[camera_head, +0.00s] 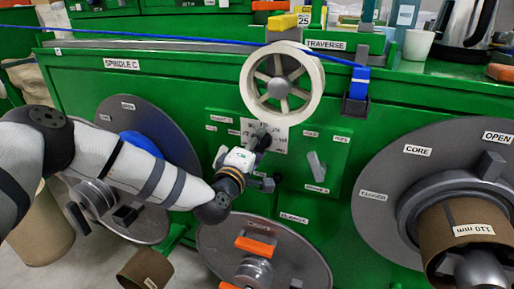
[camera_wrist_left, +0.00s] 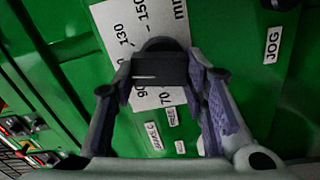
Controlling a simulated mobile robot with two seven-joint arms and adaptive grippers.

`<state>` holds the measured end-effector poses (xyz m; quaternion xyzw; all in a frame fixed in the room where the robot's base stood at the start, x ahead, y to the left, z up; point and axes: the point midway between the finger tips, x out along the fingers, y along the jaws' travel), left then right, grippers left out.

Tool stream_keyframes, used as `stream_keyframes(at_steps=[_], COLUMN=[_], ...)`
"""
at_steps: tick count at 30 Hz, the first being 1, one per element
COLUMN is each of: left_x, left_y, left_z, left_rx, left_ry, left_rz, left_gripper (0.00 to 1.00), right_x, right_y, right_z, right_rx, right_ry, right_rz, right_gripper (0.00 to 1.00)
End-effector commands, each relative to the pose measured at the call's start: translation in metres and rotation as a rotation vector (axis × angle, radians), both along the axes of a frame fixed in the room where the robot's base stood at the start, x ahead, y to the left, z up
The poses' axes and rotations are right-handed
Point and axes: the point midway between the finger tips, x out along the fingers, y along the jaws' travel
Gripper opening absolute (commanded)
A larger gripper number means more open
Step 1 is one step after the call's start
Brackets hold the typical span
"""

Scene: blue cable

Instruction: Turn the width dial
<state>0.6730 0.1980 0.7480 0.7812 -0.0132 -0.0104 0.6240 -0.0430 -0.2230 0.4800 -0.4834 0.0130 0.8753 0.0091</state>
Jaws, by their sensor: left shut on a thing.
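The width dial is a dark knob with a white pointer line (camera_wrist_left: 160,70), in front of a white scale plate (camera_wrist_left: 120,25) marked in mm with numbers from 70 to 150. My left gripper (camera_wrist_left: 162,84) is shut on the dial, with a finger on either side of it. In the head view my left gripper (camera_head: 260,142) reaches the green panel from the left, and the scale plate (camera_head: 278,137) shows partly behind it. The gripper hides most of the dial in that view. My right gripper is not in view.
A cream spoked wheel (camera_head: 314,83) stands just above the dial. A grey lever (camera_head: 316,167) is close on the right. A blue cable (camera_head: 215,41) runs along the machine's top. A large grey disc (camera_head: 375,190) with a brown core (camera_head: 455,222) is at right.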

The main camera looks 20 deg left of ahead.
Motion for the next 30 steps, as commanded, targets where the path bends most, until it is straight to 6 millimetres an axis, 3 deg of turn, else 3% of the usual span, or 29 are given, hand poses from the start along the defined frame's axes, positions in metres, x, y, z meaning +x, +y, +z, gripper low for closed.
stream_keyframes(at_steps=[12,30], left_x=[-0.0005,-0.0004], left_y=[-0.0001,-0.0006], left_z=[-0.0025,-0.0017], left_rx=[-0.191,-0.223], left_ry=[0.009,0.010], left_rz=[-0.002,-0.003], left_gripper=[0.12,0.12], right_x=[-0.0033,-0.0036], right_y=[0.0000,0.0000], right_z=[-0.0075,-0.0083], right_rx=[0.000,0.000], right_ry=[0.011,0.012], right_rz=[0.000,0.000], right_gripper=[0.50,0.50])
